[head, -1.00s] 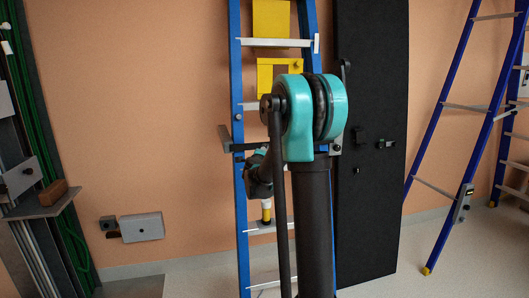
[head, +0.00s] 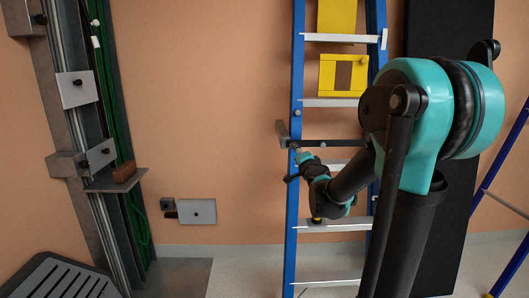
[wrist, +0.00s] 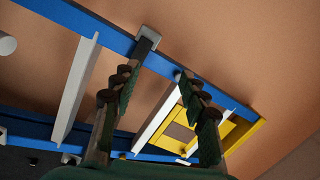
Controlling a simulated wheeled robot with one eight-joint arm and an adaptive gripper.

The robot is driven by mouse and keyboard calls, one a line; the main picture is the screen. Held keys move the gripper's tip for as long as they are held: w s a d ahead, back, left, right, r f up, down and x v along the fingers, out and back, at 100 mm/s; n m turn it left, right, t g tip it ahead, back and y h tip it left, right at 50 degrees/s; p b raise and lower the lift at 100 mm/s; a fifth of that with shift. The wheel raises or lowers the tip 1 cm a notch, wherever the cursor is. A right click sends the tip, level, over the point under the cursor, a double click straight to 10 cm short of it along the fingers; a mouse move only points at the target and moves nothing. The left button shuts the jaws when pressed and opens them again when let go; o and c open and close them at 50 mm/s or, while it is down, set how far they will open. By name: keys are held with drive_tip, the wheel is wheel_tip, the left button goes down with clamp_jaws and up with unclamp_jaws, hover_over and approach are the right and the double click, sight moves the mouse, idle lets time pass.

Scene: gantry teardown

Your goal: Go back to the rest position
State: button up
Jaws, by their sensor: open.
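My gripper (head: 296,152) is at the end of my teal and black arm, in front of the left rail of a blue ladder (head: 297,200) in the head view. In the wrist view the two dark ridged fingers of my gripper (wrist: 154,76) stand wide apart with nothing held between them. Beyond them are the ladder's blue rail, its pale rungs and a dark bar with a grey end bracket (wrist: 149,33). I cannot tell how close the fingers are to that bar.
Yellow panels (head: 343,76) sit on the upper ladder. A dark tall board (head: 447,25) stands right of it. At left is a metal column with a shelf (head: 103,186) bearing a brown block (head: 125,171). A grey wall box (head: 197,211) hangs between. Floor shows between column and ladder.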

drive_tip(key=s+a+f+n+g+y, duration=0.1)
drive_tip(key=s+a+f+n+g, duration=0.1)
drive_tip(key=s+f+n+g, duration=0.45)
drive_tip(key=s+a+f+n+g+y, duration=0.1)
drive_tip(key=s+a+f+n+y, duration=0.2)
drive_tip(key=s+f, duration=0.65)
drive_tip(key=s+d+f+n+g+h, duration=0.1)
drive_tip(key=s+d+f+g+h, duration=0.1)
drive_tip(key=s, duration=0.7)
drive_tip(key=s+d+f+n+g+h, duration=0.2)
drive_tip(key=s+d+f+g+h, duration=0.1)
drive_tip(key=s+d+f, duration=0.4)
drive_tip(key=s+f+h, duration=0.1)
drive_tip(key=s, duration=0.2)
drive_tip(key=shift+s+f+g, duration=0.15)
drive_tip(key=shift+f+g, duration=0.15)
drive_tip(key=shift+g, duration=0.05)
drive_tip(key=shift+n, duration=0.25)
